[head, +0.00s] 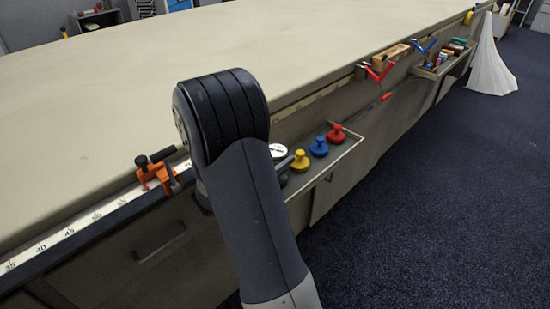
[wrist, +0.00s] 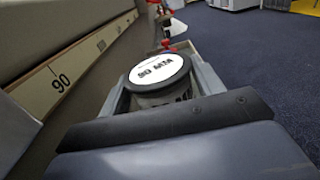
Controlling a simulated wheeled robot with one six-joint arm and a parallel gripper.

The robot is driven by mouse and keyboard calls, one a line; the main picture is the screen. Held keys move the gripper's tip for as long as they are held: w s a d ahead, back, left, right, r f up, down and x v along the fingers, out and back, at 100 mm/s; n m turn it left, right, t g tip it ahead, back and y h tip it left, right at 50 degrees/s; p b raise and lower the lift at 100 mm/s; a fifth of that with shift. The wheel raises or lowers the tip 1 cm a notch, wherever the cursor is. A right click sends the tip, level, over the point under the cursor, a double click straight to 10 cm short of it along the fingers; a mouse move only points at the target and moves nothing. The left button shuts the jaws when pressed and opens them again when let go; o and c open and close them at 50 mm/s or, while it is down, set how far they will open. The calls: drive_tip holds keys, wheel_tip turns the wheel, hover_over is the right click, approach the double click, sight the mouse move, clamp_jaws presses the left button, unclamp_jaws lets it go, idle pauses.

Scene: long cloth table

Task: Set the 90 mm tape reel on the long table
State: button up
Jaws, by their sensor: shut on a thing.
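The 90 mm tape reel (wrist: 160,70), a dark round reel with a white top marked "90 MM", is between the fingers of my gripper (wrist: 158,78) in the wrist view. The gripper is shut on it. In the head view the white top of the reel (head: 278,150) shows just right of my arm, beside the long table's front side and below its top; my arm hides most of the gripper. I cannot tell whether the reel touches the shelf under it. The long table (head: 330,35) has a wide beige cloth top, bare over most of its area.
A shelf (head: 348,150) on the table's front holds yellow, blue and red knobbed pieces. An orange clamp (head: 156,173) grips the table edge beside a measuring strip (head: 75,228). Red-handled (head: 379,73) and blue-handled tools and a bin (head: 440,67) line the edge farther right. Dark carpet (head: 440,190) is free.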

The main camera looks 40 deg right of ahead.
drive_tip(key=shift+f, duration=0.3)
drive_tip(key=o, duration=1)
drive_tip(key=shift+o, duration=0.2)
